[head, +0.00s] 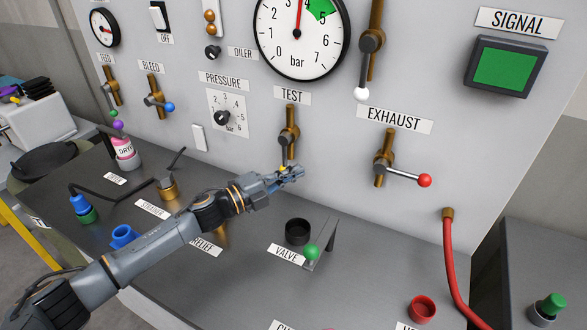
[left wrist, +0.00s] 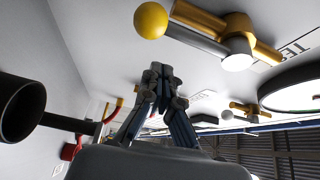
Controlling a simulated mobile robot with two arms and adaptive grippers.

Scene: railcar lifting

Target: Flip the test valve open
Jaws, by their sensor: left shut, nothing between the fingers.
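The test valve (head: 289,128) is a brass fitting on the upright grey panel, under the TEST label (head: 292,95). Its grey lever (head: 289,153) hangs down along the pipe line. The yellow knob (head: 283,168) at its lower end is partly hidden by my left gripper (head: 298,173), which is shut and empty beside it. In the left wrist view, the shut fingers (left wrist: 161,72) are close to the yellow knob (left wrist: 150,20), apart from it in the picture; I cannot tell whether they touch. The brass valve body (left wrist: 238,30) is beyond. My right gripper is not seen.
The exhaust valve (head: 383,158), its red-knobbed lever pointing right, is to the right. A white-knobbed lever (head: 361,93) hangs above. The bleed valve (head: 155,97) is left. The SIGNAL screen (head: 505,69) is green.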

